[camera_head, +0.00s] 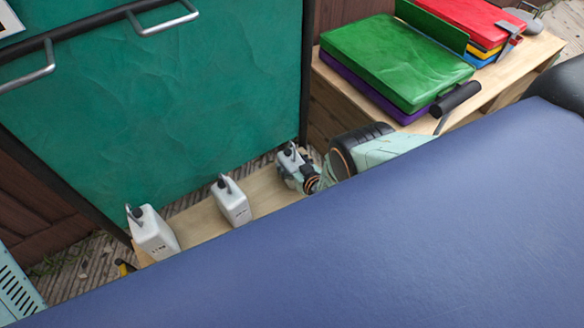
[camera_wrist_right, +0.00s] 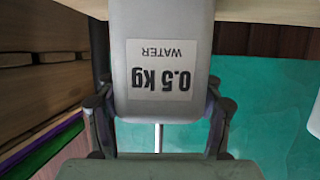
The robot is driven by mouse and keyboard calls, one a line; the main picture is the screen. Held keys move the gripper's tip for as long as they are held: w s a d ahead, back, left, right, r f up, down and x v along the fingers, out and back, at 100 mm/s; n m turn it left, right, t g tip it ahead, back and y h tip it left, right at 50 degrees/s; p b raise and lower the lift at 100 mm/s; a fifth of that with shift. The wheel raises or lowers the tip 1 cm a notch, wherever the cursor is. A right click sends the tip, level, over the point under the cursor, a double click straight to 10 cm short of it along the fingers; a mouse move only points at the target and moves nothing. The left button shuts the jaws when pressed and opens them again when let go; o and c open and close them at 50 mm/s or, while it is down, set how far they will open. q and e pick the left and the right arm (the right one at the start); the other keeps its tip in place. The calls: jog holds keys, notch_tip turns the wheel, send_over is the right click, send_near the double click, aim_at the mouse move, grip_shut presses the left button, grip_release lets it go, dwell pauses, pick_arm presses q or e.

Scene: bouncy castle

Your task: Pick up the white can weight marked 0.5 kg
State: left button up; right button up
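The white can weight marked 0.5 kg (camera_head: 288,165) stands at the far right end of a low wooden plank. In the right wrist view the can (camera_wrist_right: 163,30) fills the middle, its "0.5 kg WATER" label upside down. My right gripper (camera_head: 305,174) is at this can, partly covering it in the head view. In the right wrist view the fingers (camera_wrist_right: 160,104) lie along both sides of the can with no clear gap. The can shows no clear lift off the plank. My left gripper is not in view.
Two other white cans stand on the plank (camera_head: 195,222), one in the middle (camera_head: 232,204) and one at left (camera_head: 153,236). A green panel (camera_head: 170,110) rises behind. A blue padded surface (camera_head: 400,235) fills the front. A wooden bench (camera_head: 505,78) at upper right holds colored pads (camera_head: 397,62).

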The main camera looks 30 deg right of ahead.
jog(key=c, duration=1)
jog(key=shift+w, duration=0.1)
jog(key=shift+c, duration=0.9)
jog(key=shift+r, duration=0.15)
